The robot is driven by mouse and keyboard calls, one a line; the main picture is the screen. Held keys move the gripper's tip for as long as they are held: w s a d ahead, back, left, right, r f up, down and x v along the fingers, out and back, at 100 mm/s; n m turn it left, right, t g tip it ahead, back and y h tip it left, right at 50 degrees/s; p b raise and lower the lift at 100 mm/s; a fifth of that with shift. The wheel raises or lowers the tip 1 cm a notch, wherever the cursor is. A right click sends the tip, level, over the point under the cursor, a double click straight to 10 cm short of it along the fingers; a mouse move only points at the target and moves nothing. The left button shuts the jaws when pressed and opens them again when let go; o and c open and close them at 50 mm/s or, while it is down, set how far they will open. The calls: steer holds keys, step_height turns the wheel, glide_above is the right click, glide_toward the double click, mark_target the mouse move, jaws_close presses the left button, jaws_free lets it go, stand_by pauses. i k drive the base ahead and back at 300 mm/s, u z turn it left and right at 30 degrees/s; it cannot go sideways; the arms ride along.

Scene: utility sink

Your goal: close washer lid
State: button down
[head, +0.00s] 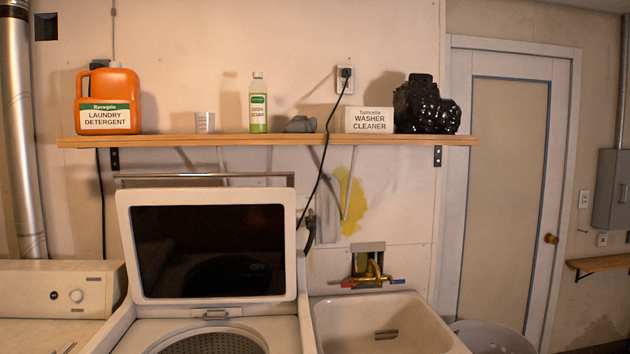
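The washer lid (208,252) stands raised, close to upright, at the back of the washer. It has a white frame around a dark, glossy panel, with a small catch at its lower front edge. The washer (282,335) is white and its top opening is uncovered. The perforated drum (212,343) shows inside at the bottom of the picture, partly cut off. My gripper is not in the head view, so its state is hidden.
A shelf (270,140) above the lid holds an orange detergent jug (107,92), a dish soap bottle (258,105) and a washer cleaner box (369,120). A black cord (322,180) hangs right of the lid. A sink (380,322) adjoins the washer's right; another appliance (60,290) stands left.

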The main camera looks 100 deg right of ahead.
mark_target(188, 245)
steer(key=k, duration=2)
steer(key=z, duration=1.5)
steer(key=i, duration=1)
steer(key=z, duration=0.1)
